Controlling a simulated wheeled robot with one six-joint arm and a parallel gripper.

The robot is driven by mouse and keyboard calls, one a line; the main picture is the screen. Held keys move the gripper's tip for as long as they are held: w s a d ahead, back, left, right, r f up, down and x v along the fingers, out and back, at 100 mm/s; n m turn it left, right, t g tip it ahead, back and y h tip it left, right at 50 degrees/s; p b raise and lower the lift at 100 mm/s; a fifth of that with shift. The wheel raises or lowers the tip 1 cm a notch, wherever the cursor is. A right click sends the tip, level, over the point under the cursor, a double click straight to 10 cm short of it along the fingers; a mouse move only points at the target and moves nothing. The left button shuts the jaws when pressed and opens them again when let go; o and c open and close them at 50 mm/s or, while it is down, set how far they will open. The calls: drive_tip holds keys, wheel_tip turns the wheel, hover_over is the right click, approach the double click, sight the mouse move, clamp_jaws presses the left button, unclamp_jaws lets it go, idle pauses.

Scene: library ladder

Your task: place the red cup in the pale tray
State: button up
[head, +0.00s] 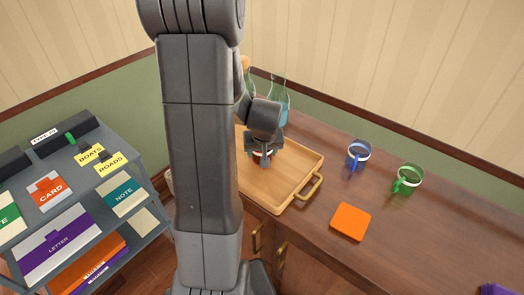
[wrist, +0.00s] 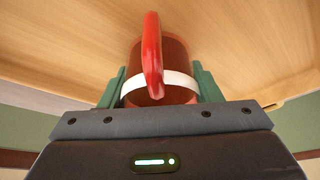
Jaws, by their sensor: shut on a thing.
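The red cup (wrist: 178,62) has a white band and a red handle that faces the wrist camera. My gripper (wrist: 160,92) is shut on it, with one green finger on each side of the cup. In the head view my gripper (head: 262,152) is over the pale wooden tray (head: 276,194), toward its back part, and mostly hides the cup. The tray has a brass handle on its front right side. It fills the background of the wrist view. I cannot tell whether the cup touches the tray floor.
Glass bottles (head: 281,92) stand behind the tray. A blue cup (head: 357,155), a green cup (head: 407,179) and an orange square (head: 350,221) are to the right on the wooden counter (head: 440,230). A grey cart (head: 135,180) with cards stands at left. My arm hides the tray's left part.

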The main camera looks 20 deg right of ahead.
drive_tip(key=shift+r, duration=0.1)
drive_tip(key=shift+f, duration=0.2)
drive_tip(key=o, duration=1.1)
drive_tip(key=shift+c, duration=0.2)
drive_tip(key=shift+r, duration=0.1)
drive_tip(key=shift+r, duration=0.3)
drive_tip(key=v, duration=1.1)
drive_tip(key=shift+s+r+p, duration=0.25)
drive_tip(key=shift+s+p, duration=0.05)
drive_tip(key=shift+p, duration=0.1)
